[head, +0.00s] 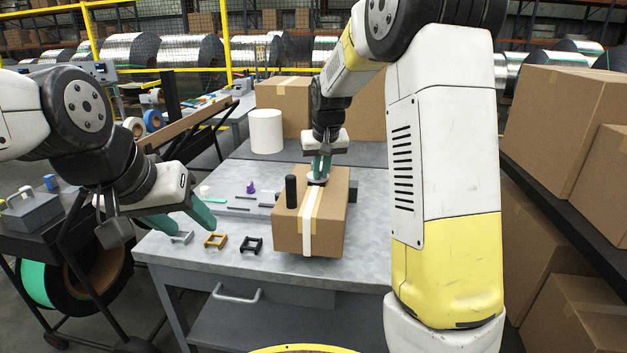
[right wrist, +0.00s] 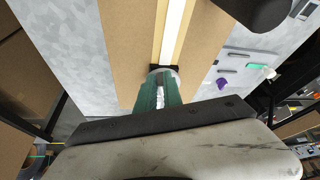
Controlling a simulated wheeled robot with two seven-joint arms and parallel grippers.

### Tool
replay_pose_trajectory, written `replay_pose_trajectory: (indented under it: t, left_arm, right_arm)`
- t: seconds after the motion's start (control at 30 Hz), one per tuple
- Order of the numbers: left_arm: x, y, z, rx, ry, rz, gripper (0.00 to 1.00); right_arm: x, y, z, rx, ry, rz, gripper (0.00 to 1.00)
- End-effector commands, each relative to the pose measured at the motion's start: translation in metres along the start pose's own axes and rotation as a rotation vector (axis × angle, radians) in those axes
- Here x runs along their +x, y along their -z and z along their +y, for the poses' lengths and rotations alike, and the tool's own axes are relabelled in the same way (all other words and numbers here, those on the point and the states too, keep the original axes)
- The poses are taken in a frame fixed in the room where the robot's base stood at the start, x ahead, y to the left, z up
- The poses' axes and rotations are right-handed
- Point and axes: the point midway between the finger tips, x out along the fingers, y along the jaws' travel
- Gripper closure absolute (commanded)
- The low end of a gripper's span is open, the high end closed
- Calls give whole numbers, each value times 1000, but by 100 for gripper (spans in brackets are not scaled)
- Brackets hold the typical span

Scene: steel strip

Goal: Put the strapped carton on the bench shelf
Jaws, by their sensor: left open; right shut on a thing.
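The strapped carton (head: 324,222) is a brown box with a pale strap (head: 308,228) around it, over the front part of the grey bench. I cannot tell whether its underside touches the bench top. My right gripper (head: 318,178) points down at the carton's top and is shut on the strap at a small dark piece. The right wrist view shows the teal fingers (right wrist: 160,82) closed there, with the carton (right wrist: 125,45) below. The bench shelf (head: 235,152) is the raised dark grey level at the back. My left gripper (head: 182,230) is open and empty at the bench's left front.
A white roll (head: 265,131) and brown cartons (head: 283,100) occupy the back shelf. A black cylinder (head: 291,190) shows at the carton's left. Yellow (head: 215,241) and black (head: 252,244) brackets and a purple piece (head: 251,187) lie on the bench. More cartons (head: 560,125) stand at right.

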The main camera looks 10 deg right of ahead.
Motion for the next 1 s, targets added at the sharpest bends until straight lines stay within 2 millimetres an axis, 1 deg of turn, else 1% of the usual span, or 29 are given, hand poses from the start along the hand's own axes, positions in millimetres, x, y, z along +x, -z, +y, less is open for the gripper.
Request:
replay_pose_trajectory:
  t: [0.07,0.4,0.83,0.87,0.9,0.93,0.97,1.0]
  left_arm:
    - [0,0,0,0,0,0,50]
    - [0,0,0,0,0,0,50]
    - [0,0,0,0,0,0,50]
    - [0,0,0,0,0,0,50]
    - [0,0,0,0,0,0,50]
    - [0,0,0,0,0,0,50]
    - [0,0,0,0,0,0,50]
    - [0,0,0,0,0,0,50]
  right_arm:
    - [2,6,2,0,0,5,100]
    - [32,-8,2,0,0,3,100]
    - [36,-9,2,1,0,5,100]
    - [37,-10,2,1,0,1,83]
    - [37,-10,2,1,0,1,76]
    - [37,-10,2,1,0,1,70]
    - [37,-10,2,0,0,1,68]
    - [37,-11,2,1,0,1,68]
